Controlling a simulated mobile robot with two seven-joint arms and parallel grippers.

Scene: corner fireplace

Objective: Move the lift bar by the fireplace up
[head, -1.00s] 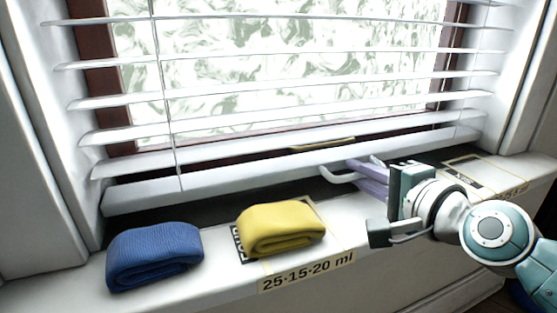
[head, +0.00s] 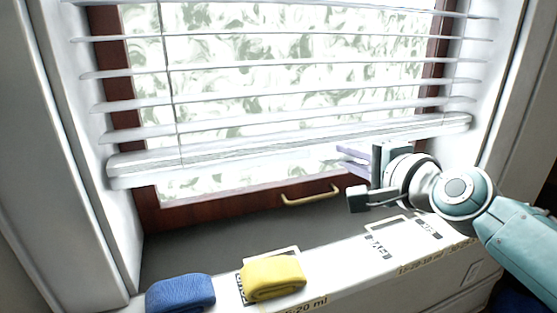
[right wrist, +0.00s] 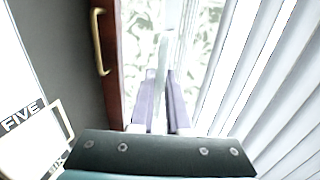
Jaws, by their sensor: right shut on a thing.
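The lift bar (head: 250,155) is the thick white bottom rail of the window blind. It hangs a little above the window's lower frame, with its left end slightly lower in the picture than its right end. My right gripper (head: 355,160) is at the right half of the bar, its lilac fingers at the bar's lower edge. In the right wrist view the two lilac fingers (right wrist: 160,100) are shut on a pale edge of the lift bar (right wrist: 161,70). My left gripper is not in view.
A brass handle (head: 310,194) sits on the dark red window frame (head: 220,207) below the bar. A blue folded towel (head: 180,293) and a yellow folded towel (head: 273,278) lie on the white ledge (head: 350,270). White side walls flank the blind.

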